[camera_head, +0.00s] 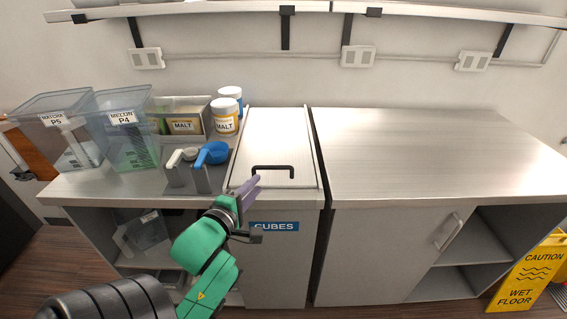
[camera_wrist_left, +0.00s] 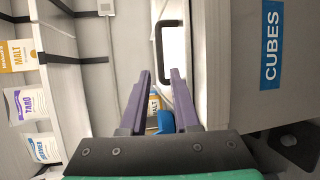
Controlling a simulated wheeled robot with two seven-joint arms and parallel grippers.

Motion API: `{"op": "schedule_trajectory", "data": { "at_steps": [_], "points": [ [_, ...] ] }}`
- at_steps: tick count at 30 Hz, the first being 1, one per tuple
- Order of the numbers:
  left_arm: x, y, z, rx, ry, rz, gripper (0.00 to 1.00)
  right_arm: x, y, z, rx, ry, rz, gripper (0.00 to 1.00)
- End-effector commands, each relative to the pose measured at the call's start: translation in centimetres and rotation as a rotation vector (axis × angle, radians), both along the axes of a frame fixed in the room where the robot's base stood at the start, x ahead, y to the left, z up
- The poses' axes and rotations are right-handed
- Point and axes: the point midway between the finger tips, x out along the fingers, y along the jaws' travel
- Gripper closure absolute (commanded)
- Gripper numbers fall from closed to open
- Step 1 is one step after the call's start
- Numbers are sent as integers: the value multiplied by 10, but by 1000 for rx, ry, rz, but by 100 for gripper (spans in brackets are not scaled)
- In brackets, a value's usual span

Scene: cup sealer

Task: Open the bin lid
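The bin lid (camera_head: 274,148) is a light panel set in the counter top, lying closed, with a black bar handle (camera_head: 273,170) near its front edge. The bin front below carries a blue "CUBES" label (camera_head: 273,226). My left gripper (camera_head: 253,183) is just in front and left of the handle, its purple fingers pointing at it. In the left wrist view the fingers (camera_wrist_left: 162,88) are apart with nothing between them, and the handle (camera_wrist_left: 166,50) lies beyond their tips. My right gripper does not show.
Left of the lid stand a holder with a blue scoop (camera_head: 212,154) and a white scoop, malt jars (camera_head: 225,118), and clear bins (camera_head: 124,130). The counter (camera_head: 420,150) to the right is bare. A yellow wet-floor sign (camera_head: 530,275) stands at the lower right.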

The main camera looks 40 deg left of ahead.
Motion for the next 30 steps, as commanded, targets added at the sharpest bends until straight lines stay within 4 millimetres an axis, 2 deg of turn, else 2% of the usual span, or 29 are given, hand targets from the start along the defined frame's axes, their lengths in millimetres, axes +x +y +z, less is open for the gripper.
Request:
{"op": "schedule_trajectory", "data": {
  "at_steps": [5, 9, 14, 15, 16, 17, 21, 24, 30],
  "points": [
    [19, 4, -10, -1, -11, -3, 70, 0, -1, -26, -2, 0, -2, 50],
    [39, 9, -19, -1, -12, -2, 70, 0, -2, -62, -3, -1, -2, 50],
    [54, 13, -21, 2, -11, -2, 70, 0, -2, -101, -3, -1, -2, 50],
    [59, 15, -18, 3, -9, -1, 70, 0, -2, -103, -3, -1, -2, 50],
    [68, 17, -11, 2, -3, -1, 70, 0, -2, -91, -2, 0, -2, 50],
    [77, 20, -12, 2, 0, 0, 70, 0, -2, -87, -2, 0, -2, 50],
    [111, 29, -18, 2, 1, 1, 70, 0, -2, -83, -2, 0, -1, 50],
    [127, 33, -22, 0, 0, 1, 70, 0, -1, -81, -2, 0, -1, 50],
    [139, 35, -25, -2, -1, 0, 70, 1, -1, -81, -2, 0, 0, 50]
  ]
}}
